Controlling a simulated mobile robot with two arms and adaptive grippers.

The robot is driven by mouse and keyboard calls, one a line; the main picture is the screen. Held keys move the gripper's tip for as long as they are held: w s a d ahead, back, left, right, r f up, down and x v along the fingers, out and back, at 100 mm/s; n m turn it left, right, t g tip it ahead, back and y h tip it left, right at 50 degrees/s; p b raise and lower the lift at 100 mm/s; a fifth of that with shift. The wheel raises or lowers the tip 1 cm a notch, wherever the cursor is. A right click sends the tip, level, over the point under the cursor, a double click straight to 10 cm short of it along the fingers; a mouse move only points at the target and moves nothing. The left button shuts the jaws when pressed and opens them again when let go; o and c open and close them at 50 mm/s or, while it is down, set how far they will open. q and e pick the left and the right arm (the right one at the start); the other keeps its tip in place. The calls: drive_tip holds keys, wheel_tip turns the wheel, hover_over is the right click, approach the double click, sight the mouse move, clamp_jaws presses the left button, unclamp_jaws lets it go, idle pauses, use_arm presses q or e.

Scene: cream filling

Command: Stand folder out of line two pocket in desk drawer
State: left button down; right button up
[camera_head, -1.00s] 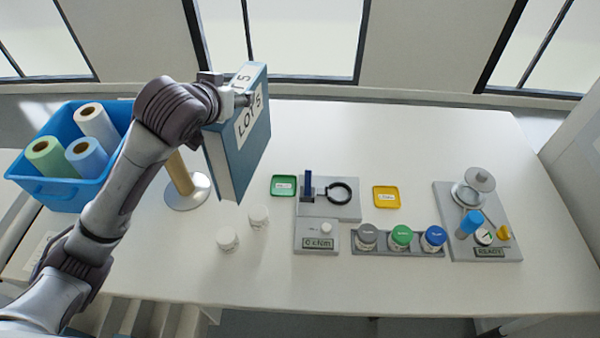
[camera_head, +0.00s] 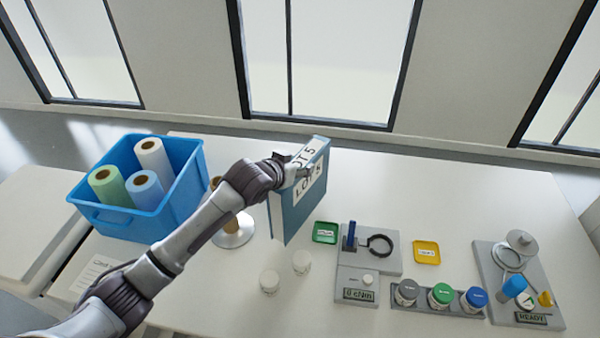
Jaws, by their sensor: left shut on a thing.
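My right gripper is not in view. The desk drawer and its pockets do not show clearly in this view.
A blue bin (camera_head: 185,190) with several rolls stands at the left. A round metal stand (camera_head: 232,234) and two white jars (camera_head: 269,281) are near the folder. Green (camera_head: 325,232) and yellow (camera_head: 426,252) trays, a capped-jar rack (camera_head: 423,308) and a grey station (camera_head: 497,262) lie right.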

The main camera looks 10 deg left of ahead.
sight(301, 190)
use_arm(q)
wheel_tip(301, 190, down, 3)
drive_tip(key=shift+r, duration=0.15)
drive_tip(key=c, duration=0.7)
unclamp_jaws()
drive_tip(key=shift+o, duration=1.3)
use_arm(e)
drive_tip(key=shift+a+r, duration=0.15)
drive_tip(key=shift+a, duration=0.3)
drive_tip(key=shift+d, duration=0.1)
